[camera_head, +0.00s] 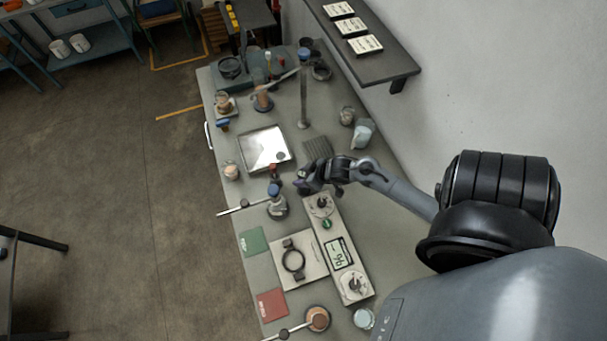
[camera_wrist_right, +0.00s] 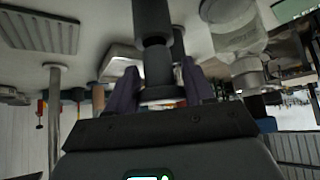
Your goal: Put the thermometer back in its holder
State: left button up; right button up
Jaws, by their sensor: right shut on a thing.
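My right gripper (camera_head: 302,184) reaches in from the right over the bench, just right of a blue-topped flask (camera_head: 277,206). In the right wrist view, its purple fingers (camera_wrist_right: 160,88) are shut on a dark cylindrical thing (camera_wrist_right: 155,65) with a pale ring near its end. I cannot tell whether this is the thermometer; its far end runs out of the wrist view's top. In the head view the gripper hides most of it. I cannot pick out the thermometer's holder for certain. My left gripper is not in view.
A long grey device (camera_head: 337,250) with knobs and a green display lies below my gripper. A steel tray (camera_head: 255,143), a tall post (camera_head: 303,105) and several vessels stand farther up the bench. A wall shelf (camera_head: 386,70) overhangs the upper right. Green (camera_head: 254,240) and red (camera_head: 271,303) pads lie near the left edge.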

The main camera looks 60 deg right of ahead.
jog(key=shift+f, duration=0.2)
jog(key=o, duration=1.2)
jog(key=v, duration=1)
jog(key=w+a+r+p, duration=0.1)
jog(key=w+a+r, duration=0.15)
jog(key=a, duration=0.25)
jog(key=w+a+r+t+y+p, duration=0.1)
jog(key=a+r, duration=0.2)
jog(key=a, duration=0.2)
jog(key=w+a+r+p, duration=0.1)
jog(key=w+a+r, duration=0.15)
jog(key=a, duration=0.25)
jog(key=s+a+r+g, duration=0.1)
jog(key=s, duration=0.1)
jog(key=s+a+r+n+g, duration=0.1)
jog(key=s+a+r+g, duration=0.2)
jog(key=s+a+g, duration=0.1)
jog(key=s, duration=0.1)
jog(key=shift+s+a+r+n+h, duration=0.1)
jog(key=shift+r+n+h, duration=0.05)
jog(key=shift+n+h, duration=0.2)
